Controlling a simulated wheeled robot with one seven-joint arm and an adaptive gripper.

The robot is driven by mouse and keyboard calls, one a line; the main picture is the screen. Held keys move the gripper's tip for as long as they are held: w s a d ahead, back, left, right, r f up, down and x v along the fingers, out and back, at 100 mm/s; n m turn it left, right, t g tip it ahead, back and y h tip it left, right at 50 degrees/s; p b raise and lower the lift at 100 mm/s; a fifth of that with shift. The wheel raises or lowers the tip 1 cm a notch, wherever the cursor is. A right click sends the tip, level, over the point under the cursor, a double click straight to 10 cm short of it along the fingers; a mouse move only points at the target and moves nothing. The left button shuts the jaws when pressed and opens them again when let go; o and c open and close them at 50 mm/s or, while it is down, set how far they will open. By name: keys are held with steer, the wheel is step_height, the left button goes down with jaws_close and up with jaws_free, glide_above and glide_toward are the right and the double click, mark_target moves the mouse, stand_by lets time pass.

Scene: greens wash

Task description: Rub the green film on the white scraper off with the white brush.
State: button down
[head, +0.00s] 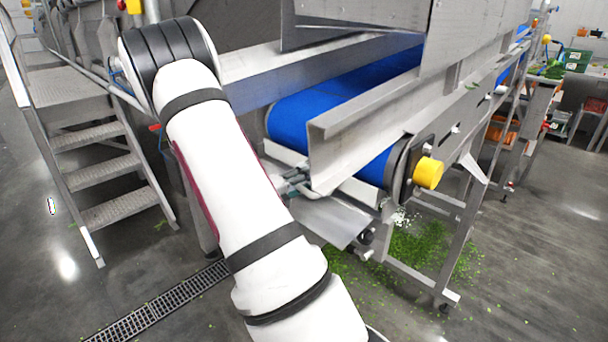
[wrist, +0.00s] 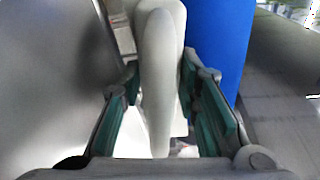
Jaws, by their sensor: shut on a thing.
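The white brush (wrist: 158,75) is between the green-padded fingers of my gripper (wrist: 160,95) in the wrist view, its pale rounded body pointing away from me. My gripper is shut on it. The brush hides much of what lies behind it. In the head view, a white strip that looks like the scraper (head: 284,153) lies under the near end of the blue belt, partly hidden by metal parts. I cannot make out green film on it.
The blue conveyor belt (head: 300,115) runs inside a steel frame with a yellow roller end cap (head: 428,173). Steel steps (head: 105,180) stand at left. Green scraps (head: 425,245) litter the floor under the frame. A drain grate (head: 165,305) crosses the open floor.

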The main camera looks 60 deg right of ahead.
mark_target(326, 188)
steer(key=shift+s+a+p, duration=0.25)
steer(key=shift+s+p, duration=0.4)
steer(key=shift+s, duration=0.35)
steer(key=shift+s+a+p, duration=0.2)
steer(key=shift+s+p, duration=0.45)
steer(key=shift+s, duration=0.3)
steer(key=shift+s+a+p, duration=0.25)
steer(key=shift+s+p, duration=0.4)
steer(key=shift+s, duration=0.35)
steer(key=shift+d+p, duration=0.1)
steer(key=shift+p, duration=0.2)
steer(key=shift+w+d+b, duration=0.2)
steer(key=shift+w+d, duration=0.05)
steer(key=shift+w, duration=1.1)
steer(key=shift+w+d+b, duration=0.2)
steer(key=shift+w+d, duration=0.05)
steer(key=shift+w, duration=1.05)
steer(key=shift+w+d+b, duration=0.2)
steer(key=shift+w+d, duration=0.05)
steer(key=shift+w, duration=1.1)
steer(key=shift+w+d+b, duration=0.3)
steer(key=shift+w, duration=0.65)
steer(key=shift+w+d+b, duration=0.3)
steer(key=shift+w, duration=0.65)
steer(key=shift+a, duration=0.1)
